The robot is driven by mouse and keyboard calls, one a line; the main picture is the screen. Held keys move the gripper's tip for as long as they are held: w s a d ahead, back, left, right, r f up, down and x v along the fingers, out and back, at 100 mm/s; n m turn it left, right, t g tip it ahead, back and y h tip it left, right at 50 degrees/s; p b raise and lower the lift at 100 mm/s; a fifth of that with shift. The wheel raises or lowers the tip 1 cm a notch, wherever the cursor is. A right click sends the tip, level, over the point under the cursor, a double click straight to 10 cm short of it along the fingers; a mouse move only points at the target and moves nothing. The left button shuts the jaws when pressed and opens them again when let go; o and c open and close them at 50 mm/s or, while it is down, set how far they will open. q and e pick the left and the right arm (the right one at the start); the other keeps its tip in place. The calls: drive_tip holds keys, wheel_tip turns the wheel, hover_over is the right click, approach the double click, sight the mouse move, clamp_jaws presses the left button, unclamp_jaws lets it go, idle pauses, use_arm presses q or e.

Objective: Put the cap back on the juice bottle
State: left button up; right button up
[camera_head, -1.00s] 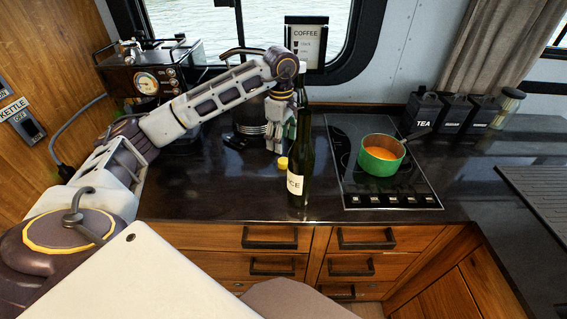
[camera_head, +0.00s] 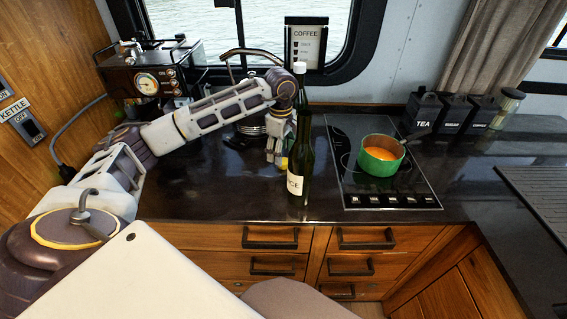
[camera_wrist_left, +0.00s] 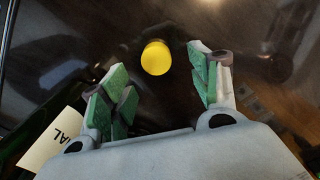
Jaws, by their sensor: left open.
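The juice bottle (camera_head: 298,165), dark green with a white label ending in "ICE", stands upright on the dark counter. A white top shows above it in the head view; I cannot tell whether it belongs to this bottle or to one behind. The yellow cap (camera_wrist_left: 155,58) lies on the counter, left of the bottle and partly hidden in the head view (camera_head: 283,162). My left gripper (camera_head: 274,158) is open and empty, low over the counter behind the bottle. In the left wrist view its green-padded fingers (camera_wrist_left: 160,82) are spread, with the cap just beyond and between their tips.
A green pot (camera_head: 379,162) with orange contents sits on the hob (camera_head: 350,190) at right. The front left counter is clear.

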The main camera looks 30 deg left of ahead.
use_arm(q)
drive_tip(key=shift+w+a+f, duration=0.1)
drive_tip(key=shift+f, duration=0.9)
drive_tip(key=shift+w+a+f, duration=0.1)
drive_tip(key=shift+f, duration=0.85)
drive_tip(key=c, duration=0.8)
